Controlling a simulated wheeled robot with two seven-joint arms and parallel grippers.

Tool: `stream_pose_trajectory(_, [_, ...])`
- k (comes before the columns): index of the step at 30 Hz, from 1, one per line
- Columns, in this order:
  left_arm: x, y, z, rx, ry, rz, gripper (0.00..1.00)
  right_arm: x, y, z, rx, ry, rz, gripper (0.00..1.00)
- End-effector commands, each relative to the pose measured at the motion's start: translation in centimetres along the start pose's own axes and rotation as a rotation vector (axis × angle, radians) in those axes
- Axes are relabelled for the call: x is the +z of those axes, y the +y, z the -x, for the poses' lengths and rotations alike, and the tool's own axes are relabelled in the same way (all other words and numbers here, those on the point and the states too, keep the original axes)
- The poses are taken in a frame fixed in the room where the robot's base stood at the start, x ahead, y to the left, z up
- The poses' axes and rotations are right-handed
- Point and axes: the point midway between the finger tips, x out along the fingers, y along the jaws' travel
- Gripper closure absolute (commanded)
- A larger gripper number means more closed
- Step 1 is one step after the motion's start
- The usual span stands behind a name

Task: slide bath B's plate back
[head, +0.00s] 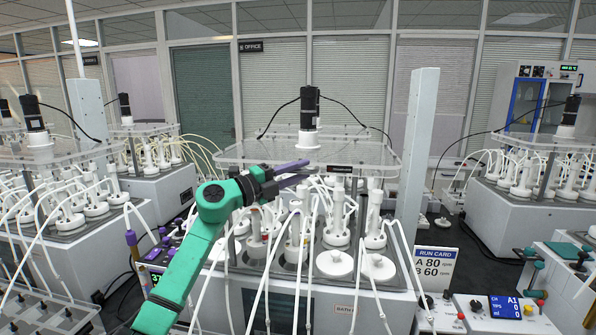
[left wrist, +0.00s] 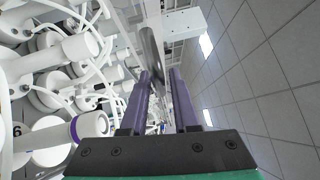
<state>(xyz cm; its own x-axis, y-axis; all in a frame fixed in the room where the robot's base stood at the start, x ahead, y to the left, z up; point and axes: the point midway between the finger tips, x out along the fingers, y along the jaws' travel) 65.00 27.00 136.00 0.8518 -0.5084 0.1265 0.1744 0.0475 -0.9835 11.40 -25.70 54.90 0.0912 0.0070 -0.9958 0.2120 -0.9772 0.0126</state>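Bath B's clear plate (head: 240,155) lies level above the bath in the middle of the head view, with a dark motor (head: 309,105) on top. A dark label (head: 340,168) is on its front edge. My left gripper (head: 306,170) reaches up from below to the plate's front edge, left of the label. Its two purple fingers are apart in the left wrist view (left wrist: 158,75). A grey edge, seemingly the plate (left wrist: 153,50), shows between and beyond the fingertips; I cannot tell whether they touch it. My right gripper is not in view.
Bath B's white box (head: 344,308) holds several bottles with tubes below the plate. A grey post (head: 420,150) stands right of it. A run card (head: 434,268) and a control box (head: 503,312) are at the lower right. Other baths stand on both sides.

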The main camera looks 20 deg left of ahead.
Motion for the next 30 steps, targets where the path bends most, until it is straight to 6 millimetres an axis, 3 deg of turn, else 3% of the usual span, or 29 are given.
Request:
stream_pose_trajectory(10, [0.0, 0.1, 0.1, 0.001, 0.001, 0.0, 0.56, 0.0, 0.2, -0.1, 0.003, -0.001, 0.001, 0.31])
stream_pose_trajectory(14, [0.1, 0.3, 1.1, 0.002, -0.001, -0.003, 0.56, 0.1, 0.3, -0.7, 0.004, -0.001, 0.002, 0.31])
stream_pose_trajectory(20, [0.0, 0.8, 4.9, 0.003, -0.003, -0.004, 0.56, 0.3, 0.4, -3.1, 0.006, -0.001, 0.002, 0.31])
stream_pose_trajectory(30, [0.0, 0.9, 13.1, 0.004, -0.002, -0.001, 0.56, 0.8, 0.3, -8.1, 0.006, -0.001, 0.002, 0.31])
